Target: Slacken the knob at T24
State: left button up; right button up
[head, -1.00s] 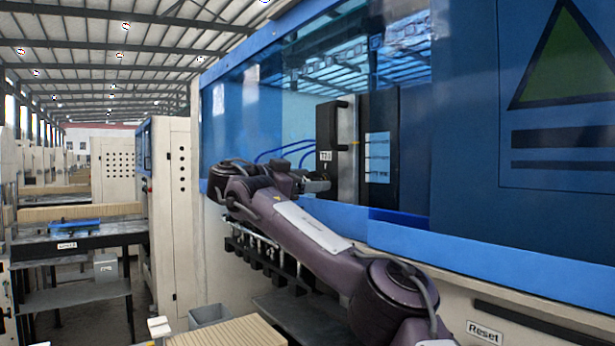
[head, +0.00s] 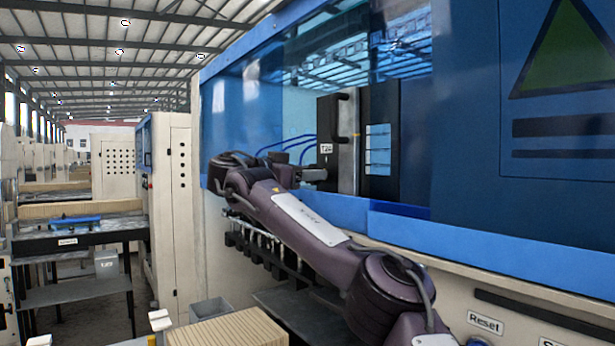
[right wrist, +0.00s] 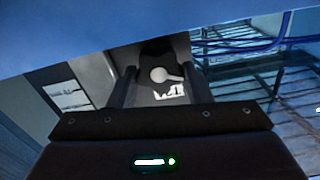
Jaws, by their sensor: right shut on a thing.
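The T24 label (head: 326,148) is on a black unit inside the blue machine's opening. My right gripper (head: 313,174) is just below this label, at the end of my purple right arm. The white label lettering shows just below the knob, partly cut off by the gripper body. In the head view the knob is hidden by the gripper. My left gripper is not in view.
The blue window frame (head: 400,225) runs below and around the opening, close to my right arm. Blue hoses (head: 285,146) hang behind the gripper. A grey bin (head: 210,310) and a slatted pale top (head: 235,330) stand below.

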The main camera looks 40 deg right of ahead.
jog(key=n, duration=0.3)
jog(key=n+b, duration=0.1)
jog(key=n, duration=0.2)
jog(key=n+b, duration=0.1)
jog(key=n, duration=0.2)
jog(key=shift+w+r+n, duration=0.15)
jog(key=shift+w+n, duration=0.1)
jog(key=shift+n, duration=0.05)
dwell(0.5)
jog(key=o, duration=1)
jog(key=shift+d+f, duration=0.2)
jog(key=shift+d, duration=0.05)
jog(key=a+b, duration=0.2)
jog(key=a, duration=0.6)
jog(key=shift+w, duration=0.45)
